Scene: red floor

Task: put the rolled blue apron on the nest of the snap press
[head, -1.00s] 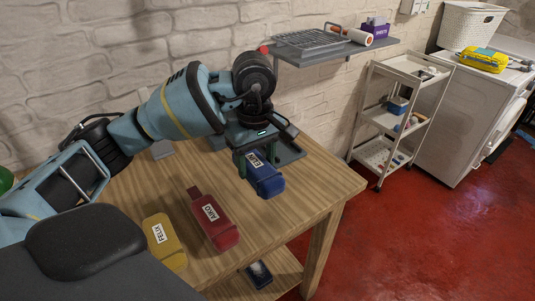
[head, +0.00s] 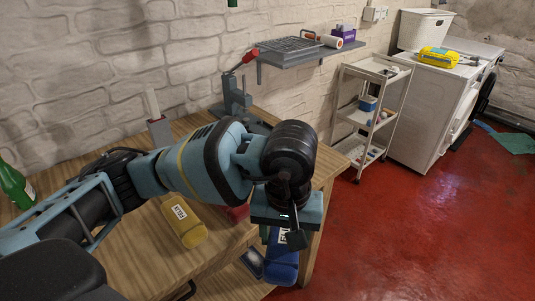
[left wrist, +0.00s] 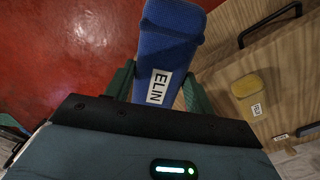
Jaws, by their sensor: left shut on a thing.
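The rolled blue apron (head: 284,266), with a white ELIN label, hangs from my left gripper (head: 283,232) near the table's front right edge. In the left wrist view the blue apron (left wrist: 168,42) sits between the two green fingers of my left gripper (left wrist: 158,88), with red floor behind it on the left. The snap press (head: 236,98) is grey with a red-ended lever and stands at the back of the table. Its nest cannot be made out, and my arm covers part of its base. My right gripper is not in view.
A yellow roll (head: 184,222) labelled FELIX lies on the wooden table (head: 140,240). A red roll (head: 237,213) is mostly hidden behind my arm. A green bottle (head: 15,185) stands at the left. A wall shelf (head: 310,53) is above; a white trolley (head: 345,115) stands to the right.

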